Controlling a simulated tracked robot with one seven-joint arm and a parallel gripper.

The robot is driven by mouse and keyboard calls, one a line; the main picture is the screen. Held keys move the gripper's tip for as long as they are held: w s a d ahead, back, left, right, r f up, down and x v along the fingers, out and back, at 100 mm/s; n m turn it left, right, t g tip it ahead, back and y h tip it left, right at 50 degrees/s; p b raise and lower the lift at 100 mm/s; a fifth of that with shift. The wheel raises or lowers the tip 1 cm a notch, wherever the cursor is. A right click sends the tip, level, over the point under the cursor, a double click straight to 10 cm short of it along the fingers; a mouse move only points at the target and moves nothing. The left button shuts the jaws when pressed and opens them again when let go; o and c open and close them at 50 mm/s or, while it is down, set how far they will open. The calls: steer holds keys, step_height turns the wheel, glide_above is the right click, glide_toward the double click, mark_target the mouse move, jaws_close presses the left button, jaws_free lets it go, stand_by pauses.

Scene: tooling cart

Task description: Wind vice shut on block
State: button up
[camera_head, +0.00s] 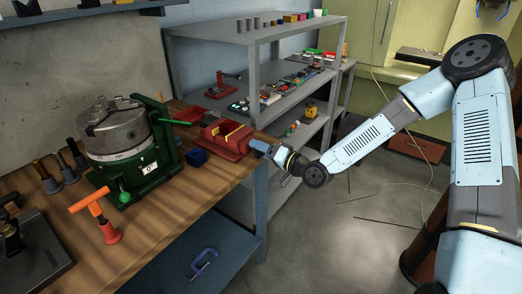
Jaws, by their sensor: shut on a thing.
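The red vice (222,148) sits at the right edge of the wooden bench. Yellow strips show at its jaws; I cannot tell whether one of them is a block between the jaws. A small dark blue block (197,157) lies on the bench just left of the vice. My gripper (258,146) reaches in from the right to the vice's right end, where the winding handle would be. It is shut on the vice handle, which is mostly hidden by the fingers. The gap between the jaws is too small to judge.
A green and grey rotary table (118,150) stands left of the vice. An orange T-handled tool (95,215) stands at the bench front. A grey shelf rack (215,60) with small parts is behind. A blue clamp (203,262) lies on the lower shelf. Floor to the right is mostly clear.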

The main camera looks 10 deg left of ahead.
steer(key=shift+w+d+f, duration=0.1)
steer(key=shift+w+d, duration=0.05)
steer(key=shift+w, duration=0.05)
steer(key=o, duration=1)
steer(key=shift+s, duration=0.1)
steer(key=shift+c, duration=0.2)
